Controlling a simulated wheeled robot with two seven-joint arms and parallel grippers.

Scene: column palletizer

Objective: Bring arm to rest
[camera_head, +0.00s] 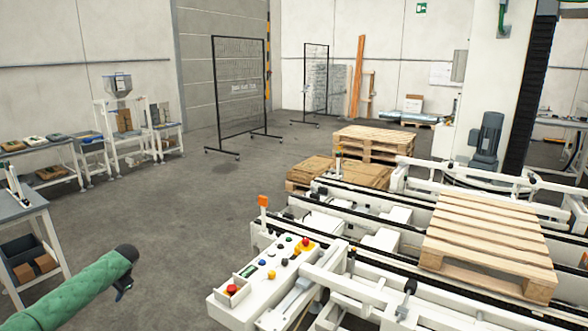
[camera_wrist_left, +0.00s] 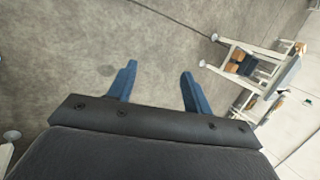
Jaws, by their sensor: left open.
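My left arm (camera_head: 75,295) reaches in from the lower left of the head view in a green sleeve. Its black wrist end points over the open floor, left of the control panel. The left gripper (camera_head: 123,288) shows only as a small dark shape under the wrist. In the left wrist view the two blue fingers of the left gripper (camera_wrist_left: 157,85) stand apart with bare grey floor between them. Nothing is held. My right arm and gripper are not in view.
A white control panel (camera_head: 262,288) with coloured buttons stands right of my left arm. Behind it a conveyor carries a wooden pallet (camera_head: 490,235). A workbench (camera_head: 22,212) is close at the left edge. The grey floor (camera_head: 190,225) between is clear.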

